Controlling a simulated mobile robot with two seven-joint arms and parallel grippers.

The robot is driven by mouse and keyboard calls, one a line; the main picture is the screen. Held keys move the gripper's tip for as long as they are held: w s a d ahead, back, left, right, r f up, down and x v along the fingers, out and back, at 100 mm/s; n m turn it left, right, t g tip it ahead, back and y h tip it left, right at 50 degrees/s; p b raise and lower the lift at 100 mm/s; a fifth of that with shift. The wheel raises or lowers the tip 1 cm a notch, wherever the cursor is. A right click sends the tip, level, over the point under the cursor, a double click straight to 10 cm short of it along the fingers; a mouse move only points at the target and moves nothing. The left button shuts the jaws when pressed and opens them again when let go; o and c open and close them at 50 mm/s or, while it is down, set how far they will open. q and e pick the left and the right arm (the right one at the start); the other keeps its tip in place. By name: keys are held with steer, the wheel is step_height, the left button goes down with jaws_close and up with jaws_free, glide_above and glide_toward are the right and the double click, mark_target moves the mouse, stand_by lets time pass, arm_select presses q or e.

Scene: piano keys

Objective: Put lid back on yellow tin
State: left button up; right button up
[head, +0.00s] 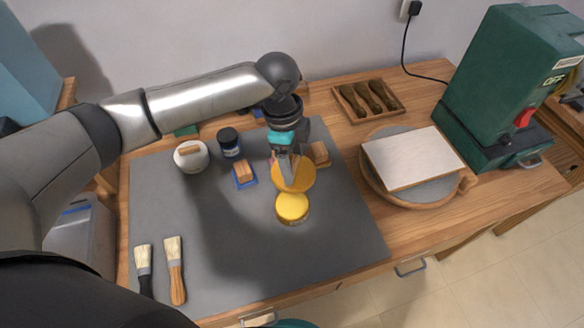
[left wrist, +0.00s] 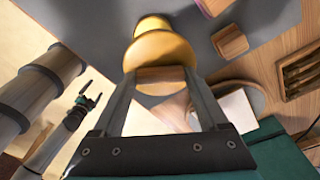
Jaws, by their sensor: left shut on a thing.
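My left gripper (head: 286,160) is shut on the yellow lid (head: 298,177). In the left wrist view its fingers (left wrist: 163,82) close on a wooden piece (left wrist: 160,74) on top of the lid (left wrist: 160,48). The lid is tilted in the head view and held just above and behind the yellow tin (head: 292,208). The tin stands on the grey mat, and part of it shows beyond the lid in the left wrist view (left wrist: 152,24). My right gripper (left wrist: 90,98) is small at the left of the left wrist view, its fingers apart, away from the tin.
The grey mat (head: 240,265) has free room in front and left of the tin. A turntable with a white board (head: 411,157) is at right.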

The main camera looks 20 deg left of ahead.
mark_target(292, 167)
arm_select(q)
step_height(292, 167, down, 3)
steer(key=m+p, duration=0.1)
steer(key=m, duration=0.2)
steer(key=m+p, duration=0.2)
steer(key=m, duration=0.1)
steer(key=shift+s+d+r+m+g, duration=0.2)
steer(key=shift+m+g, duration=0.1)
steer(key=shift+g, duration=0.1)
steer(key=shift+s+f+m+p, duration=0.15)
steer(key=shift+f+m+p, duration=0.6)
steer(key=shift+m, duration=0.45)
steer(key=shift+s+a+f+m+y+p, duration=0.1)
steer(key=shift+s+f+m+y+p, duration=0.2)
steer(key=shift+m, duration=0.5)
arm_select(e)
step_height(292, 167, up, 6)
arm_select(q)
step_height(292, 167, down, 4)
steer(key=b, duration=0.4)
steer(key=shift+w+f, duration=0.1)
steer(key=shift+f, duration=0.15)
steer(key=shift+f+b, duration=0.9)
steer(key=shift+f, duration=0.15)
arm_select(e)
step_height(292, 167, down, 6)
steer(key=shift+s+d+r, duration=0.1)
steer(key=shift+r, duration=0.15)
